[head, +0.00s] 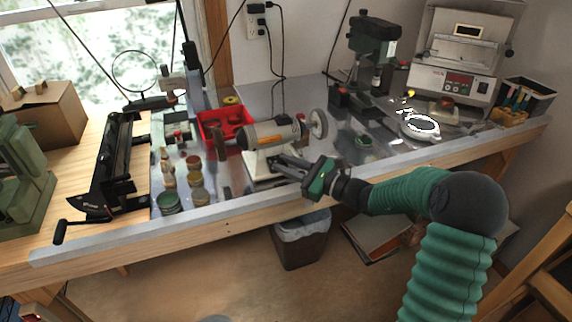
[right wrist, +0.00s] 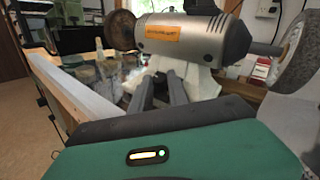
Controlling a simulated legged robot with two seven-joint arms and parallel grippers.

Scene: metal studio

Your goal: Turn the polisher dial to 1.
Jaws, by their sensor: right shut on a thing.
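The polisher (head: 272,133) stands on the bench, with a grey motor body, an orange label, a wheel at each end and a pale base (head: 262,165). In the right wrist view the polisher (right wrist: 190,38) fills the upper middle. My right gripper (head: 279,161) reaches in from the right, with its fingertips at the front of the base, below the motor. In the right wrist view its fingers (right wrist: 161,78) end at the white base. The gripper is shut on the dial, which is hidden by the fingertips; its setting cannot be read. My left gripper is not in view.
A red bin (head: 222,128) stands behind the polisher, and several small jars (head: 194,180) stand to its left. The bench's raised front edge (head: 220,208) runs beneath my right gripper. A drill press (head: 372,45) stands behind.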

